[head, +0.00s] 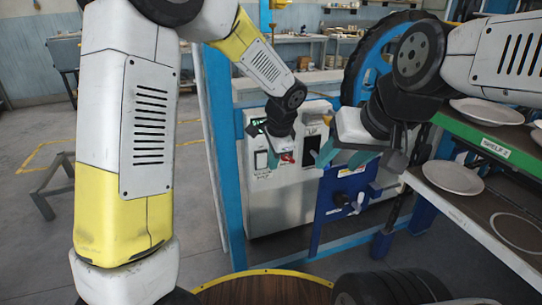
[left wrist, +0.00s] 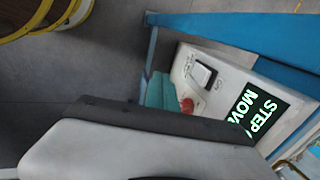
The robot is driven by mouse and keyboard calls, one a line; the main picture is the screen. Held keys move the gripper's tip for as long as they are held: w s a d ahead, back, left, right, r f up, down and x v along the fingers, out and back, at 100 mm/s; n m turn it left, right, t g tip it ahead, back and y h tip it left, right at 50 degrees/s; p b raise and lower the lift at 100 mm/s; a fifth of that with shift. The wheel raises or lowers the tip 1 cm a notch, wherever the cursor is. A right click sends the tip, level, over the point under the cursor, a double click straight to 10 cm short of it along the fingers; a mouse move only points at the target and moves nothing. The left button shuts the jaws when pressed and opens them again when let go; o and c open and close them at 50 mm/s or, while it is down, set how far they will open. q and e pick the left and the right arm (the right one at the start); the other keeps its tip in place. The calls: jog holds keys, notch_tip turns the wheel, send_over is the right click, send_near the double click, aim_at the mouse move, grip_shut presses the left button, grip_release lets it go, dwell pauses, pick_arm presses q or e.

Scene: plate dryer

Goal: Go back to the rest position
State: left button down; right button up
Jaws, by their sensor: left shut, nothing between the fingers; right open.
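My left gripper (head: 275,158) is in front of the grey-white control box (head: 262,205), close to its switch panel. It is shut and holds nothing.
A black and white rocker switch (left wrist: 203,75) and a lit green-text display (left wrist: 258,115) are on the box. A blue post (head: 222,150) stands left of it. At right, a shelf rack (head: 470,215) holds white plates (head: 452,177). The floor at left is mostly clear.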

pick_arm(q)
jog(key=s+a+r+n, duration=0.4)
jog(key=a+r, duration=0.3)
jog(key=s+a+r+n+t+h, duration=0.1)
jog(key=s+a+r+n, duration=0.3)
jog(key=s, duration=0.5)
jog(key=s+a+r+n+t+h, duration=0.1)
jog(key=s+a+r+n, duration=0.3)
jog(key=s, duration=0.5)
jog(key=shift+s+a+n+t+h, duration=0.2)
jog(key=shift+a+n+t+h, duration=0.2)
jog(key=shift+a+n+h, duration=0.4)
